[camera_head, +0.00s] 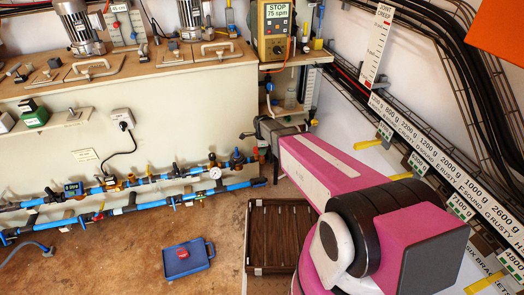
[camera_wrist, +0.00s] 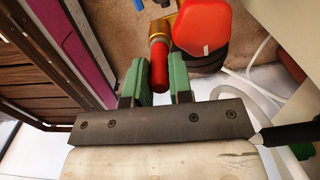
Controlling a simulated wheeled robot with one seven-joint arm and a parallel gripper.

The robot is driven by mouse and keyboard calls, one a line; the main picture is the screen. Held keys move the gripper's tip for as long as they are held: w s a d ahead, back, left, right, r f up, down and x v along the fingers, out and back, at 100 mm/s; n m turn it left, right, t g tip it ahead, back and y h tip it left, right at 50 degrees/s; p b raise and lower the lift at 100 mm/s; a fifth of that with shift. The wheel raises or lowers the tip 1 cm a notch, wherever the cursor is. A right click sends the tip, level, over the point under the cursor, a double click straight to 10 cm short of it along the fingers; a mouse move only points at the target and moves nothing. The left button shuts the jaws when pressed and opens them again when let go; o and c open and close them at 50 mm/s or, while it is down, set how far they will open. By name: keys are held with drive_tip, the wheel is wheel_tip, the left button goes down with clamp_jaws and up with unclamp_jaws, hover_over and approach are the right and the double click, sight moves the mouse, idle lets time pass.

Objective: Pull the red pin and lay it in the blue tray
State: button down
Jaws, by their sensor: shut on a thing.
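In the wrist view, my gripper (camera_wrist: 158,84) has its two green fingers closed on the sides of a red pin (camera_wrist: 159,62). The pin is a red cylinder, with a brass-coloured fitting at its far end. I cannot tell whether the pin is free of that fitting. In the head view, the blue tray (camera_head: 202,257) lies on the brown floor at the bottom middle, with a loop at its right end and a small red spot on it.
A large red knob-like part (camera_wrist: 203,27) is close to the right finger in the wrist view. A dark slatted crate (camera_head: 253,246) stands between the tray and my arm. Blue pipes (camera_head: 150,204) with valves run along the wall. Bare floor surrounds the tray.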

drive_tip(key=shift+r, duration=0.65)
idle(0.5)
drive_tip(key=shift+r, duration=2.45)
